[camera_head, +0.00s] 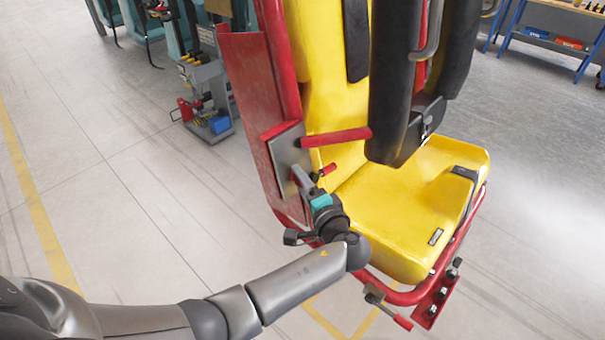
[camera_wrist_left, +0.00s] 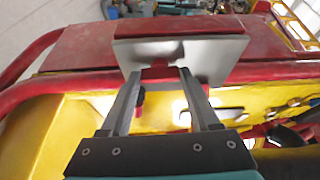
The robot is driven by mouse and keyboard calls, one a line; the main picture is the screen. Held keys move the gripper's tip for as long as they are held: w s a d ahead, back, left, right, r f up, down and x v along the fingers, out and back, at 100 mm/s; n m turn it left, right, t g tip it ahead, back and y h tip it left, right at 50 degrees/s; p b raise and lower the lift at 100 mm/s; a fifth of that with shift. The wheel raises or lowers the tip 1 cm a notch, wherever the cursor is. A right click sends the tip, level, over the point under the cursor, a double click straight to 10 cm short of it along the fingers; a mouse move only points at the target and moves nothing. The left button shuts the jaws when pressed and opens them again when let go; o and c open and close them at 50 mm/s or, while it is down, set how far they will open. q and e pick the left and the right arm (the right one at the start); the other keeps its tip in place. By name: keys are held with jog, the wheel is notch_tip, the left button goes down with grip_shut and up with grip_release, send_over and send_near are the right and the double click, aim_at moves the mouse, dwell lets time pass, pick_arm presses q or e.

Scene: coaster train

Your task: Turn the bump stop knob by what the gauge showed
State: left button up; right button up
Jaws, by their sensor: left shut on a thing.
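My left gripper (camera_head: 301,178) reaches up to the metal plate (camera_head: 284,150) on the red side panel of the yellow seat. In the left wrist view the same gripper (camera_wrist_left: 160,80) has its two fingertips on either side of a small red part, which looks like the bump stop knob (camera_wrist_left: 158,73), in front of the bright plate (camera_wrist_left: 205,55). The jaws are shut on it. The fingertips hide most of the knob, and its turn angle cannot be read. I cannot make out a gauge reading. My right gripper is not in view.
The yellow seat (camera_head: 400,235) has black padded restraints (camera_head: 392,80) above it. A red bar (camera_head: 336,137) and a short red-tipped lever (camera_head: 327,170) stick out close to my gripper. A grey stand (camera_head: 205,85) is at the back left; open floor lies left.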

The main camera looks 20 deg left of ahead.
pick_arm(q)
jog(key=shift+w+r+m+g+h+p, duration=0.1)
jog(key=shift+r+m+g+h+p, duration=0.15)
jog(key=shift+m+g, duration=1.3)
jog(key=shift+w+r+m+g+h+p, duration=0.1)
jog(key=shift+m+g+h, duration=0.3)
jog(key=shift+m, duration=2.2)
jog(key=shift+w+r+m+g+h+p, duration=0.1)
jog(key=shift+m+g+h+p, duration=0.15)
jog(key=shift+m+g, duration=1.3)
jog(key=shift+a+m+t, duration=0.1)
jog(key=shift+m+t, duration=0.3)
jog(key=shift+m, duration=0.2)
jog(key=o, duration=1.4)
jog(key=shift+w, duration=0.1)
jog(key=shift+c, duration=0.2)
jog(key=v, duration=1.2)
